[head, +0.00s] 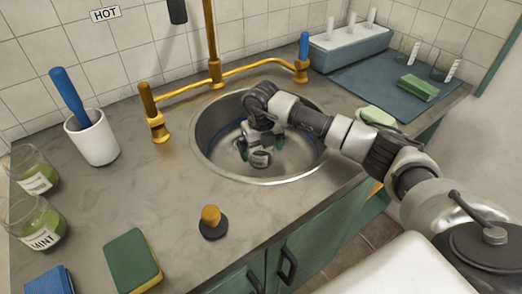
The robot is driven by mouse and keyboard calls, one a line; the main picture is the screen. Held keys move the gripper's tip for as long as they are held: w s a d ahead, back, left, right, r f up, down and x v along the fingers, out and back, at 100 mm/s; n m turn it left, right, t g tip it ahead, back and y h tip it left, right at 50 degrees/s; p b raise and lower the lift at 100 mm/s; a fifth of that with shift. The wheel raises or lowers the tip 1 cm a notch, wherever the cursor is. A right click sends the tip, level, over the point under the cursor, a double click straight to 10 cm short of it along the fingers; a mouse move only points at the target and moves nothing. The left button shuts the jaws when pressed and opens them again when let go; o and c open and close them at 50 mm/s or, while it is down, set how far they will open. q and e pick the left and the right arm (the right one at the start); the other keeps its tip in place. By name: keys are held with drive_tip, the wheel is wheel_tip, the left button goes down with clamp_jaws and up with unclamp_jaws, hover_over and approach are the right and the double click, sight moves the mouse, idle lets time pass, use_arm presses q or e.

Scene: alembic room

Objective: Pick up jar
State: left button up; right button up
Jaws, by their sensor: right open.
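A small jar (261,159) with a pale label sits on the bottom of the round metal sink (205,160). My right arm reaches into the sink from the right. My right gripper (258,154) points down with its fingers open around the upper part of the jar, and the jar is partly hidden by it. I cannot tell whether the fingers touch the jar. Two more glass jars with green contents stand at the left edge of the counter: a mint jar (42,238) and another jar (36,180) behind it. My left gripper is not in view.
A brass tap (215,72) with side handles stands behind the sink. A white cup (92,145) with a blue-handled tool, a sponge (132,262), a blue cloth (50,281) and a yellow-topped stopper (212,222) are on the counter. A dark mat (375,88) lies at the back right.

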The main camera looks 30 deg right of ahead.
drive_tip(key=shift+r, duration=0.1)
drive_tip(key=c, duration=1.1)
drive_tip(key=shift+r, duration=0.1)
drive_tip(key=shift+c, duration=0.2)
wheel_tip(320, 180, up, 10)
drive_tip(key=shift+f, duration=0.2)
idle(0.3)
drive_tip(key=shift+r, duration=0.1)
